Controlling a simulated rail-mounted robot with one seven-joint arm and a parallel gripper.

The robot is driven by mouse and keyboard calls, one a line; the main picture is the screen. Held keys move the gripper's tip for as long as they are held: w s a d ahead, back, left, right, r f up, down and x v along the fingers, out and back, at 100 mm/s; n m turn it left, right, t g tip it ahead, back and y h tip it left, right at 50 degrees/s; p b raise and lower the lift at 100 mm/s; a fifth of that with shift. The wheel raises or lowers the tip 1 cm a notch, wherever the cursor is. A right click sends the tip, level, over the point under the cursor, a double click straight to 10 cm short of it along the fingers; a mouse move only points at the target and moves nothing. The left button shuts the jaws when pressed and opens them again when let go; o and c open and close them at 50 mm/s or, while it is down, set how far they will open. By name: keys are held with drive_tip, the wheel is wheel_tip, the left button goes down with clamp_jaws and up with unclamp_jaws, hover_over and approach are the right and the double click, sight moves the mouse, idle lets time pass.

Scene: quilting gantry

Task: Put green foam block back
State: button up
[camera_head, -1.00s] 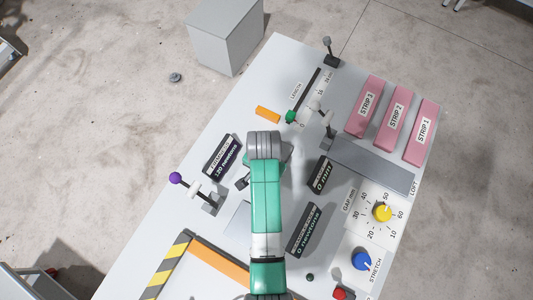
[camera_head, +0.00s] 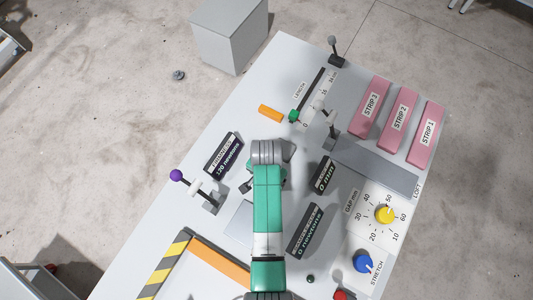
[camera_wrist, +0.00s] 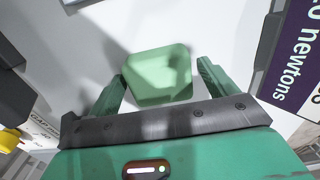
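The green foam block (camera_wrist: 160,76) is pale green with chamfered corners and shows in the wrist view, over a light surface. My gripper (camera_wrist: 161,68) has its two green fingers spread, one on each side of the block. The left finger is close to the block's left edge; whether it touches I cannot tell. A narrow gap shows between the block and the right finger. In the head view my arm hides the block and the fingertips.
The grey table carries pink strip blocks (camera_head: 398,121), an orange piece (camera_head: 270,113), a purple-knobbed lever (camera_head: 176,174), a white-handled lever (camera_head: 332,127), dark displays (camera_head: 307,231), a yellow dial (camera_head: 385,214) and a blue dial (camera_head: 362,261). A striped orange-edged area (camera_head: 215,262) lies at front left.

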wheel_tip(320, 180, up, 12)
drive_tip(key=p, duration=0.1)
drive_tip(key=shift+r+p, duration=0.2)
drive_tip(key=shift+p, duration=0.2)
drive_tip(key=w+r+n+t, duration=0.2)
drive_tip(key=w+r+t, duration=0.65)
drive_tip(key=r, duration=0.75)
drive_tip(key=w+r+n+t, duration=0.25)
drive_tip(key=r+t, duration=0.35)
drive_tip(key=r, duration=1.3)
drive_tip(key=s+r+n+t, duration=0.1)
drive_tip(key=s+r+t, duration=0.4)
drive_tip(key=r, duration=0.8)
drive_tip(key=s+r+t, duration=0.5)
drive_tip(key=s+r, duration=0.4)
drive_tip(key=r, duration=0.4)
drive_tip(key=shift+s+r+n, duration=0.2)
drive_tip(key=shift+r+n, duration=0.15)
drive_tip(key=shift+r, duration=0.05)
